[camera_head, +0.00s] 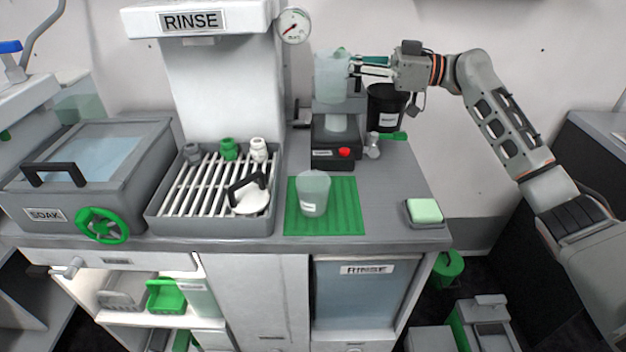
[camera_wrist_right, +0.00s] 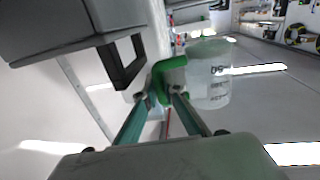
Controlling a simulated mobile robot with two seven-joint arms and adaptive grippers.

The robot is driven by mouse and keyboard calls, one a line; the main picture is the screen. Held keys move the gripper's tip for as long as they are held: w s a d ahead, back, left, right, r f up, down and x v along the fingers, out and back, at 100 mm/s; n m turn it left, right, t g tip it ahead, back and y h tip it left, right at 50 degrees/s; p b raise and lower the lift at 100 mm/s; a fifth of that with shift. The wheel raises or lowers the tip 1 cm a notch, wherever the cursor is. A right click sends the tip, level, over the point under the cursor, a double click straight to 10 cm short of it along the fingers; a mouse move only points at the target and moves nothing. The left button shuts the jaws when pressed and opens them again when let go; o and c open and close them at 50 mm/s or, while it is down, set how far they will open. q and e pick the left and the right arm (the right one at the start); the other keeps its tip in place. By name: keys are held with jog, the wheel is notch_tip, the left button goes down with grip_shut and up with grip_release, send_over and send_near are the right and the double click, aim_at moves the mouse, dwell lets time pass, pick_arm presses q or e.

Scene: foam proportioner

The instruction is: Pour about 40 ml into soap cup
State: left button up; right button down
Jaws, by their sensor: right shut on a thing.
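My right gripper (camera_head: 368,70) is shut on the green handle (camera_wrist_right: 165,83) of a translucent jug (camera_head: 331,80). The jug also shows in the right wrist view (camera_wrist_right: 210,76), with dark marks on its side. In the head view it looks about upright, raised above a black device with a red button (camera_head: 344,152). I cannot tell how much liquid is in it. A translucent cup (camera_head: 313,190) with a small white label stands on a ribbed green mat (camera_head: 345,222); the label is too small to read, so I cannot confirm it is the soap cup. My left gripper is out of view.
A black labelled container (camera_head: 386,105) stands behind and right of the device. A slatted tray (camera_head: 180,222) lies left of the mat. A green sponge in a dish (camera_head: 424,212) sits at the right front corner. The counter between mat and sponge is clear.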

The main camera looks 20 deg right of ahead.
jog(key=shift+r, duration=0.1)
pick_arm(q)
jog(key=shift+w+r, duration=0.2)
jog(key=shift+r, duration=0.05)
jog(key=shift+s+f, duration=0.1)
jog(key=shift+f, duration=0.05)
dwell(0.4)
